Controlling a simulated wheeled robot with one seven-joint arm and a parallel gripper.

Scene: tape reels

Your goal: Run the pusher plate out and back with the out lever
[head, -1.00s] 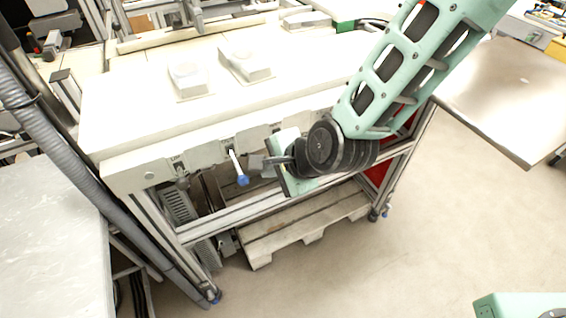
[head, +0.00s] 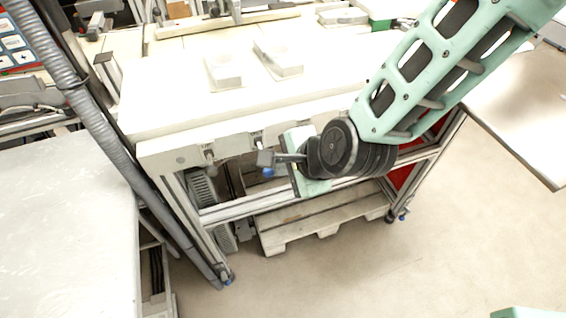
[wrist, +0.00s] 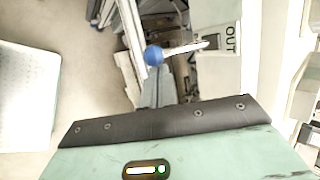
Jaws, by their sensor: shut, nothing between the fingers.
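The out lever is a thin white rod with a blue ball knob (wrist: 153,55). In the wrist view it juts left from a panel plate marked OUT (wrist: 232,38). The knob lies just beyond my gripper's tips; I cannot tell whether they touch. In the head view the knob (head: 268,172) peeks out just below my gripper (head: 265,158), which hides part of the lever. My gripper is shut and empty, in front of the machine's front panel; its grey fingers also show in the wrist view (wrist: 156,88). I cannot tell which part is the pusher plate.
The white machine top (head: 180,110) carries two raised white blocks, (head: 226,70) and (head: 279,57). Another small control (head: 209,157) sits left on the panel. A wooden pallet (head: 325,215) lies below. A grey hose (head: 100,130) runs down the left. Open floor lies in front.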

